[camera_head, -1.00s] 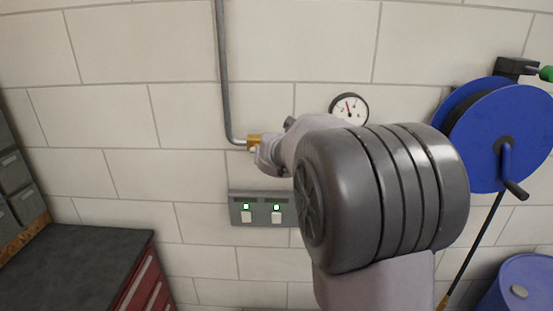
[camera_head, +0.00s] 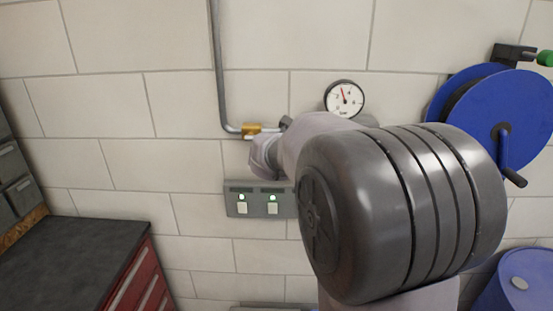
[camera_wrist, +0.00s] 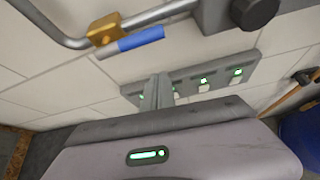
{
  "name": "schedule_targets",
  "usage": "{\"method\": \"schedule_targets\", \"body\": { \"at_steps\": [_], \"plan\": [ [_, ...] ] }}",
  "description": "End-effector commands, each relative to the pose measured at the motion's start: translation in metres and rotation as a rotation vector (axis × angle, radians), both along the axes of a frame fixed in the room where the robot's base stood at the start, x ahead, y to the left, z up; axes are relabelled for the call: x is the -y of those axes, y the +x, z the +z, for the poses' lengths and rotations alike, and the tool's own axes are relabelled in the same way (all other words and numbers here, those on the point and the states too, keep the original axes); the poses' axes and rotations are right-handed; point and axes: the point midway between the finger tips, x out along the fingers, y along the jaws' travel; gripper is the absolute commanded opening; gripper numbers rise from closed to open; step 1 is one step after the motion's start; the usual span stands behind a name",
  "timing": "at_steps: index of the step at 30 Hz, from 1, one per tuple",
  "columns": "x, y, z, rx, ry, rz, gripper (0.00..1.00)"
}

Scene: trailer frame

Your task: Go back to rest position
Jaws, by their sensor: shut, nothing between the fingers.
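My gripper (camera_wrist: 158,90) is in the wrist view, its narrow fingers together with nothing between them. It points toward the wall, in front of a grey switch panel (camera_wrist: 190,80) with green lights. In the head view my own arm covers the gripper and the right part of the same panel (camera_head: 243,209). The fingers appear apart from the panel in the wrist view, but the exact gap cannot be told.
A grey pipe (camera_head: 218,70) runs down the wall to a brass fitting (camera_head: 251,129); a blue handle (camera_wrist: 140,38) shows beside it. A gauge (camera_head: 344,98), blue hose reel (camera_head: 490,115) and blue drum (camera_head: 522,280) are at right. A red cabinet (camera_head: 138,285) with dark top is lower left.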

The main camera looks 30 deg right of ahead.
Motion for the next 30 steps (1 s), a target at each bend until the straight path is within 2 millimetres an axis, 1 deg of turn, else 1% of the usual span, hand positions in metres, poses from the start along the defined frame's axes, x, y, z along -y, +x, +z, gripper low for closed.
{"method": "schedule_targets", "body": {
  "at_steps": [1, 3, 6, 9, 13, 14, 15, 17, 18, 20, 21, 23, 24, 26, 27, 30],
  "plan": [
    [-0.008, -0.010, 0.014, 0.001, 0.000, 0.003, 0.00],
    [-0.016, -0.023, 0.024, 0.001, 0.001, 0.002, 0.00],
    [-0.026, -0.037, 0.032, -0.001, 0.002, 0.002, 0.00],
    [-0.031, -0.044, 0.036, -0.001, 0.001, 0.002, 0.00],
    [-0.032, -0.047, 0.036, -0.001, 0.004, -0.001, 0.00],
    [-0.033, -0.049, 0.034, 0.007, 0.020, -0.013, 0.00],
    [-0.036, -0.056, 0.028, 0.039, 0.081, -0.061, 0.00],
    [-0.048, -0.081, 0.009, 0.135, 0.282, -0.214, 0.00],
    [-0.059, -0.106, -0.011, 0.220, 0.480, -0.366, 0.00],
    [-0.084, -0.149, -0.048, 0.349, 0.823, -0.635, 0.00],
    [-0.103, -0.178, -0.076, 0.419, 1.049, -0.826, 0.00],
    [-0.135, -0.217, -0.115, 0.490, 1.353, -1.106, 0.00],
    [-0.157, -0.241, -0.138, 0.515, 1.525, -1.287, 0.00],
    [-0.189, -0.271, -0.168, 0.527, 1.737, -1.548, 0.00],
    [-0.209, -0.288, -0.184, 0.521, 1.845, -1.710, 0.00],
    [-0.247, -0.319, -0.209, 0.480, 2.009, -2.032, 0.00]
  ]
}}
